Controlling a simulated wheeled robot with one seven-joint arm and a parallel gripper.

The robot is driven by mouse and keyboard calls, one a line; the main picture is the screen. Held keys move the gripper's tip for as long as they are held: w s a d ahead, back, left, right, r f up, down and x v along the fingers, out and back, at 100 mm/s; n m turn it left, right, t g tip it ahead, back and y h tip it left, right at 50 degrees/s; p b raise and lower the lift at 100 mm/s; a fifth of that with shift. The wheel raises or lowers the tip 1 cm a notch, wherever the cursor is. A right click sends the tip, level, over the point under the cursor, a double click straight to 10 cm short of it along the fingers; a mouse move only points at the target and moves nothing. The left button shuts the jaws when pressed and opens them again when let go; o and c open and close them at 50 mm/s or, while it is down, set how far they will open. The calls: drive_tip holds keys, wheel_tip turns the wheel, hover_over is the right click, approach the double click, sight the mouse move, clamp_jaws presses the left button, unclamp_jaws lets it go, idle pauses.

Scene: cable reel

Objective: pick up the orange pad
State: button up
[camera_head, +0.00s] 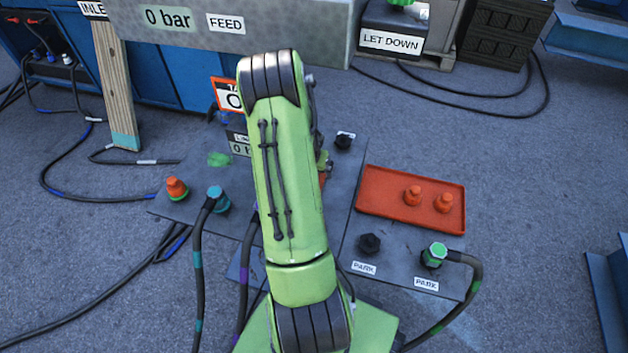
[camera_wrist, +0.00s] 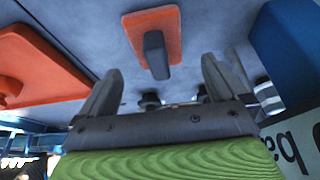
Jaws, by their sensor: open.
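The orange pad (camera_wrist: 132,24) shows at the top middle of the wrist view. It is a flat orange plate with rounded corners and a dark grey upright block (camera_wrist: 155,56) as a handle. My gripper (camera_wrist: 161,66) is open and empty. Its two fingers point toward the pad, with the handle between their lines and apart from both. In the head view my green arm covers the gripper and most of the pad's area; a sliver of orange shows at the arm's right edge, and I cannot tell for sure that it is the pad.
A red-orange tray (camera_head: 385,209) with two orange caps lies right of my arm. Black and green-topped connectors (camera_head: 434,255) stand in front of it. An orange cap (camera_head: 176,188) and a teal-ringed hose plug (camera_head: 217,198) stand at left. A wooden post (camera_head: 116,90) and grey beam rise behind.

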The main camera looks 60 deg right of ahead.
drive_tip(key=b+x, duration=0.1)
drive_tip(key=x, duration=0.3)
drive_tip(key=shift+s+f+b, duration=0.1)
drive_tip(key=shift+f+b, duration=0.3)
drive_tip(key=shift+r, duration=0.1)
drive_tip(key=c, duration=1.2)
drive_tip(key=shift+o, duration=0.2)
drive_tip(key=shift+r, duration=0.1)
wheel_tip(320, 180, up, 10)
drive_tip(key=p, duration=0.3)
drive_tip(key=shift+p, duration=0.3)
